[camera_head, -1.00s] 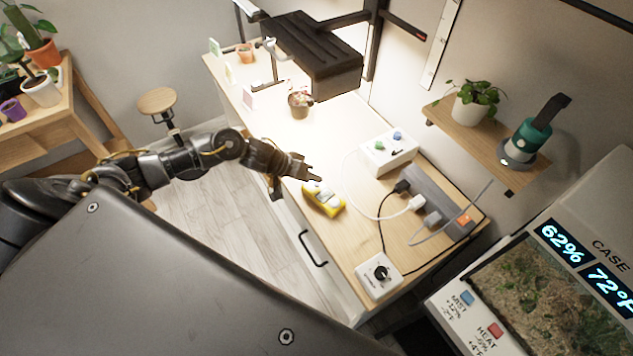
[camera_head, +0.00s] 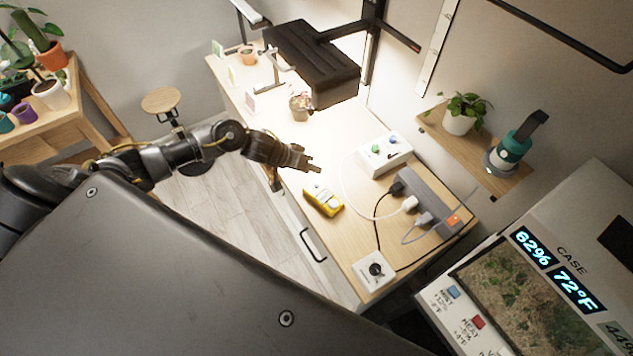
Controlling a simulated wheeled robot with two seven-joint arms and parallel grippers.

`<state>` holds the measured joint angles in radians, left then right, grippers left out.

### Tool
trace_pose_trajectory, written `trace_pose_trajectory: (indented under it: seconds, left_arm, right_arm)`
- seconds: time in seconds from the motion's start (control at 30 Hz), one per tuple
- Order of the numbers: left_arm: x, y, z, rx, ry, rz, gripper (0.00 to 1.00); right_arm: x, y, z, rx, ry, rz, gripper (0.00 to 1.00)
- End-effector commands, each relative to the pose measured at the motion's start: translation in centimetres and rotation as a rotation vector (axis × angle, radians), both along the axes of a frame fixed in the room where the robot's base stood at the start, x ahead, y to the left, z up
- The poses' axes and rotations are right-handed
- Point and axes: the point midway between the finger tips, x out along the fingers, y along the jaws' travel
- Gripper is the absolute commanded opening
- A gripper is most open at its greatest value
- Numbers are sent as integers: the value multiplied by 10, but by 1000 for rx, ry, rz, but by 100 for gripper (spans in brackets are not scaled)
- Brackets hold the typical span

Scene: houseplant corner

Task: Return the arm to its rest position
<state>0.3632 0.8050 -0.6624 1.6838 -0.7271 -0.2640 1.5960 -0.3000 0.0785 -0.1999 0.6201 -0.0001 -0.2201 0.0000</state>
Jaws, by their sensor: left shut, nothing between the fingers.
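My left arm comes in from the left, and its gripper (camera_head: 312,167) is over the front edge of the wooden bench (camera_head: 345,260). The gripper is shut with nothing in it. It is apart from the yellow device (camera_head: 323,200), which lies on the bench just below it in the picture. My right gripper is not in view.
On the bench are a white box with coloured knobs (camera_head: 385,155), a power strip (camera_head: 432,200) with plugs and cables, a white dial box (camera_head: 374,270) and a small potted plant (camera_head: 300,107). A black lamp (camera_head: 312,62) hangs above. A terrarium case (camera_head: 540,285) stands at right.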

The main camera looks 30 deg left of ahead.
Motion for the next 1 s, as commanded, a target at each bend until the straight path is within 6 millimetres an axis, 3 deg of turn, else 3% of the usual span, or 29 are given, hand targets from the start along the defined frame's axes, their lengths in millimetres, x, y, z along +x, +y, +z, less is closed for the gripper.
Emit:
trace_pose_trajectory:
  seconds: [0.37,0.47,0.53,0.63,0.7,0.77,1.0]
  left_arm:
    - [-1,-1,-1,1,-2,-1,0]
    - [-6,-15,-4,15,-35,-16,0]
    - [-15,-36,-6,44,-96,-33,0]
    - [-38,-70,-5,126,-204,-36,0]
    - [-60,-82,0,213,-255,-9,0]
    - [-81,-81,4,293,-258,20,0]
    - [-160,-53,7,503,-108,60,0]
  right_arm:
    - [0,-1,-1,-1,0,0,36]
    - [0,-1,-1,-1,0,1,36]
    - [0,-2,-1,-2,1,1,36]
    - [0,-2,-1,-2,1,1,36]
    - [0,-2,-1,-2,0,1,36]
    - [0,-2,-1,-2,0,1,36]
    - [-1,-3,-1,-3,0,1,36]
